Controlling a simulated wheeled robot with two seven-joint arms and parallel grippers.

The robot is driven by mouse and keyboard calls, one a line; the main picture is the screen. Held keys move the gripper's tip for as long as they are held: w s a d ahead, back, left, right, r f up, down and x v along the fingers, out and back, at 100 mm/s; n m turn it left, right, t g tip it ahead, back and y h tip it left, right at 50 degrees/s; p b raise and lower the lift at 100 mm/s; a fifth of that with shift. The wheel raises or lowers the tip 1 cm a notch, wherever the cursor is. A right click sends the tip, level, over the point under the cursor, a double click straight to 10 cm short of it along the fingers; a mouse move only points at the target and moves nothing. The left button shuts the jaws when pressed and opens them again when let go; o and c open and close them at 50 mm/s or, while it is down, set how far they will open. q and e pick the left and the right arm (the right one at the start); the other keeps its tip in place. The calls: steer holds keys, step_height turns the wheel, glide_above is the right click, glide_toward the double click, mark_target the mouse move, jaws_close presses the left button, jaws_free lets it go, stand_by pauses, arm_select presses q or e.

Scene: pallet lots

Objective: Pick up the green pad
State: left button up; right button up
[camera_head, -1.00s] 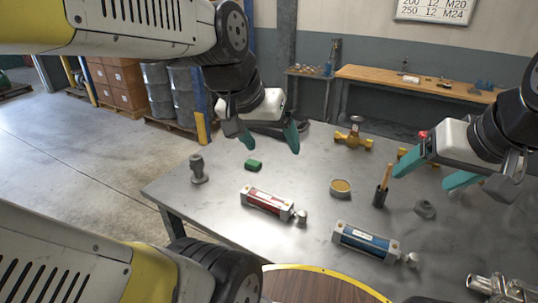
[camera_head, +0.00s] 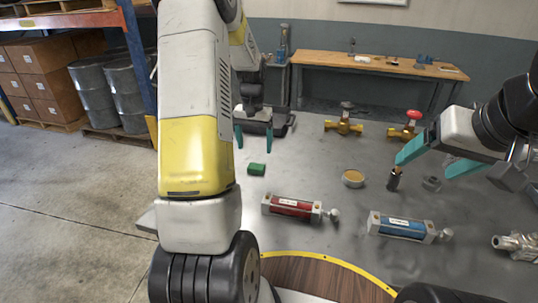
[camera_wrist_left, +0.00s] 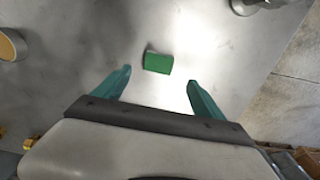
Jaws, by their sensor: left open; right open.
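The green pad (camera_head: 256,169) lies flat on the grey metal table, left of the table's middle in the head view. In the left wrist view the green pad (camera_wrist_left: 158,62) lies beyond and between the two teal fingertips, not touched by them. My left gripper (camera_head: 254,137) is open and empty, behind the pad in the head view; its fingers also show in the left wrist view (camera_wrist_left: 158,78).
A red cylinder (camera_head: 291,207) and a blue cylinder (camera_head: 401,226) lie in front. A round tin (camera_head: 353,178) and a dark cup (camera_head: 394,179) stand mid-table. Brass valves (camera_head: 343,125) are at the back. Bare table surrounds the pad.

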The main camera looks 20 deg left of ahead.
mark_target(256, 166)
arm_select(q)
steer(key=shift+a+f, duration=0.1)
steer(key=shift+f, duration=0.4)
steer(key=f, duration=0.7)
steer(key=shift+d+f, duration=0.1)
steer(key=shift+d, duration=0.1)
steer(key=c, duration=1.4)
